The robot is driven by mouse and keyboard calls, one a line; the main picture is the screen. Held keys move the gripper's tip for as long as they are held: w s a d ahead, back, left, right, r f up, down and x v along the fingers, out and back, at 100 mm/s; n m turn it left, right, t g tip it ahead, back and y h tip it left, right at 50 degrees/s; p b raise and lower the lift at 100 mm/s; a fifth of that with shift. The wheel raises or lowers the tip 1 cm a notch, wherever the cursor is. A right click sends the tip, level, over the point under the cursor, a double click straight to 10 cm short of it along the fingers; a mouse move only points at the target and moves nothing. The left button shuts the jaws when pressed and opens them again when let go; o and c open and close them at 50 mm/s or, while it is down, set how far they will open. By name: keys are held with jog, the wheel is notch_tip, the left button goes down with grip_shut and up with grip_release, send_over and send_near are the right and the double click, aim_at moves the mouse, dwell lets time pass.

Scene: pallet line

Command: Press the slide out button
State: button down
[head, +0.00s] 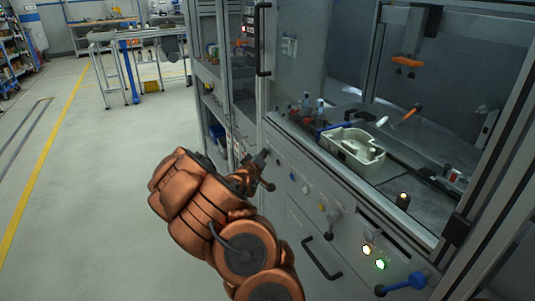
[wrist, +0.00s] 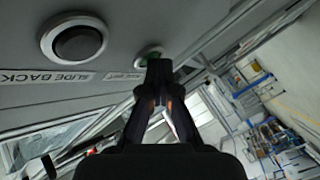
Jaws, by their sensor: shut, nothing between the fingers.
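In the wrist view my gripper (wrist: 159,70) is shut and empty. Its fingertips overlap the lower part of a green button (wrist: 150,52) on the grey panel, so that button is partly hidden. I cannot tell whether the tips touch it. A small label (wrist: 123,76) beside the green button is too blurred to read. A large black button (wrist: 78,43) with a silver ring sits to the left, above a label reading "SLIDE BACK" (wrist: 45,77). In the head view my gripper (head: 264,158) is at the left end of the machine's front panel (head: 290,205).
Several small knobs and two lit buttons (head: 373,257) run along the panel. A black handle (head: 321,259) and a blue lever (head: 405,284) stick out lower down. A beige tray (head: 352,150) sits inside the machine. The floor to the left is clear.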

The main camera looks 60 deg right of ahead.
jog(key=shift+a, duration=0.1)
jog(key=shift+w+a, duration=0.45)
jog(key=shift+a, duration=0.15)
jog(key=shift+w+a, duration=0.45)
jog(key=shift+a, duration=0.25)
jog(key=shift+w+a, duration=0.45)
jog(key=shift+a, duration=0.25)
jog(key=shift+w+a, duration=0.45)
jog(key=shift+a, duration=0.25)
